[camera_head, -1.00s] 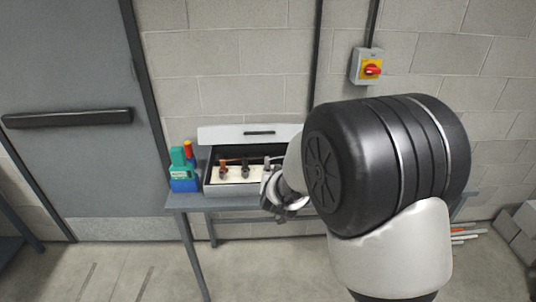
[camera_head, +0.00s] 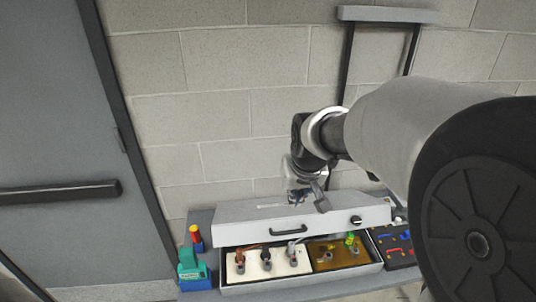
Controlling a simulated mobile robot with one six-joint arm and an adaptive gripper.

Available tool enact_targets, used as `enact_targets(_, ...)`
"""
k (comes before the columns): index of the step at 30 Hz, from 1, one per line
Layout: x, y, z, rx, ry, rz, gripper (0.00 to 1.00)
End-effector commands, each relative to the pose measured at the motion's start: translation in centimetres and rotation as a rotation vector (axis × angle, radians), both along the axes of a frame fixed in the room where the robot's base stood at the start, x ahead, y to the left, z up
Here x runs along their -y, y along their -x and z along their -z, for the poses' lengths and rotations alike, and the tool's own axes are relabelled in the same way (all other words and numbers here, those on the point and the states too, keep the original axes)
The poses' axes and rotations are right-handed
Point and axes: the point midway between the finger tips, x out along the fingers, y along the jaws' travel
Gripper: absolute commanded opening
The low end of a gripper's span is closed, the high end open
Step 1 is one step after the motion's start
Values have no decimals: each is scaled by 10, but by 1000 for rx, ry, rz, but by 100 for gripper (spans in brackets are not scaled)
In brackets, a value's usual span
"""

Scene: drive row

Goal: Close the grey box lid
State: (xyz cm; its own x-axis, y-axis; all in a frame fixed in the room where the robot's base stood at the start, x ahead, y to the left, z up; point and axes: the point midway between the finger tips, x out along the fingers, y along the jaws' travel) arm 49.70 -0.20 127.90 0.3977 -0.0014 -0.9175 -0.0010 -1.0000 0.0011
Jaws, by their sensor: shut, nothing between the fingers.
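The grey box (camera_head: 300,283) sits on a bench at the lower middle of the head view. Its light grey lid (camera_head: 255,215) stands raised at the back, with a dark handle and a round dark knob on its face. Inside the box are a white panel (camera_head: 283,270) and an amber panel (camera_head: 343,260) with small coloured parts on them. My gripper (camera_head: 310,202) is shut and empty. It points down at the lid's top edge and overlaps it in the picture; I cannot tell whether it touches.
A teal and blue container (camera_head: 192,270) and a red-yellow item (camera_head: 195,238) stand left of the box. A dark tray (camera_head: 394,245) with coloured parts is at the right. A block wall is behind, with a grey door (camera_head: 40,130) at left. My arm hides the right side.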

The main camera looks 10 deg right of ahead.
Motion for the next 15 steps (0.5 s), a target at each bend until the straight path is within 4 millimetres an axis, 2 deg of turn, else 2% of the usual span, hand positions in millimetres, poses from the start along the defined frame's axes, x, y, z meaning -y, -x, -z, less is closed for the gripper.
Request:
enact_targets(3,-1,-9,27,-6,-1,0,0)
enact_targets(11,-1,-32,77,-3,-1,-2,0)
enact_targets(15,-1,-22,95,-2,-2,-1,0)
